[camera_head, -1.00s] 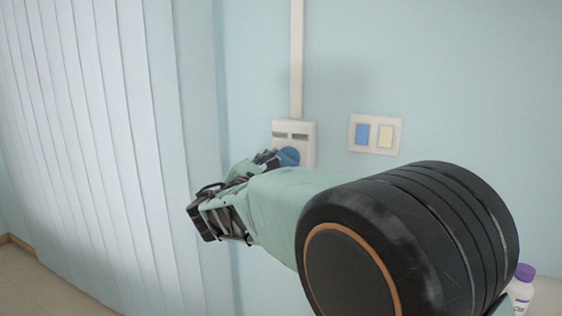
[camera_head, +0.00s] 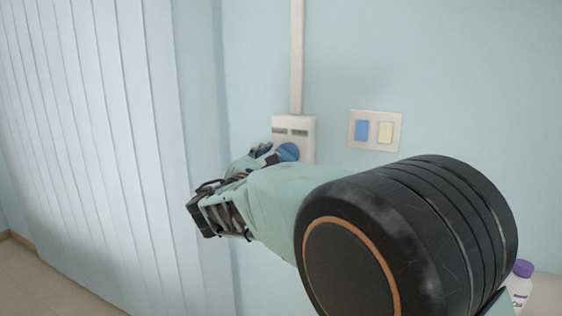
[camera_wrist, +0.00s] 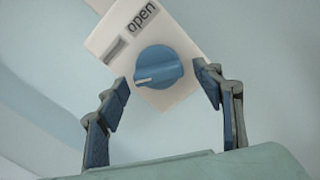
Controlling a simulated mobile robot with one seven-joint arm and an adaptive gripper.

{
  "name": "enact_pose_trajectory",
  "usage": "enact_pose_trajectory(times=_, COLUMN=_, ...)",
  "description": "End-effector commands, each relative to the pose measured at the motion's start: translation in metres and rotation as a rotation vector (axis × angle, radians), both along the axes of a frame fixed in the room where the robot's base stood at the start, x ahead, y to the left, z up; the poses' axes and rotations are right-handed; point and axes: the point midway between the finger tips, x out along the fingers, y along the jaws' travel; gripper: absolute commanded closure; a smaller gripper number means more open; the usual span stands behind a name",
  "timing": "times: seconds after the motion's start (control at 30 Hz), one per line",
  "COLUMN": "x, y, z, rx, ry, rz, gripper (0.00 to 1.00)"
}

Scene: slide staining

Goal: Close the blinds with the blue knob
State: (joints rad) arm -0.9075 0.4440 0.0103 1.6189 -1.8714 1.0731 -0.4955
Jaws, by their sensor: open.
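The blue knob (camera_wrist: 158,67) sits on a white wall box (camera_wrist: 118,38) in the wrist view. The box bears the word "open" beside a grey slot; a white pointer mark on the knob faces left. In the head view the knob (camera_head: 288,152) shows partly behind my arm, at the bottom of the box (camera_head: 306,128). My gripper (camera_wrist: 164,88) is open, one finger on each side of the knob, with gaps between fingers and knob. In the head view my gripper (camera_head: 262,153) is mostly hidden by my wrist. White vertical blinds (camera_head: 90,140) hang spread out at the left.
A plate with a blue and a cream switch (camera_head: 375,130) is on the wall right of the box. A white conduit (camera_head: 296,55) runs up from the box. A purple-capped bottle (camera_head: 520,285) stands at the lower right, beside my arm.

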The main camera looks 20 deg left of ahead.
Motion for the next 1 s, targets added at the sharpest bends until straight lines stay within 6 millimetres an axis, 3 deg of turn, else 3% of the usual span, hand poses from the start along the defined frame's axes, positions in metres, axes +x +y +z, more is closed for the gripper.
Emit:
enact_pose_trajectory(times=0.17, x=-0.02, y=0.004, z=0.001, rx=0.001, ry=0.001, rz=0.005, gripper=0.39)
enact_pose_trajectory(times=0.6, x=-0.105, y=0.009, z=0.0, rx=0.0, ry=0.001, rz=0.003, gripper=0.39)
enact_pose_trajectory(times=0.8, x=-0.119, y=0.009, z=0.0, rx=-0.001, ry=0.0, rz=0.0, gripper=0.39)
enact_pose_trajectory(times=1.0, x=-0.119, y=0.009, z=0.0, rx=-0.001, ry=0.0, rz=0.0, gripper=0.39)
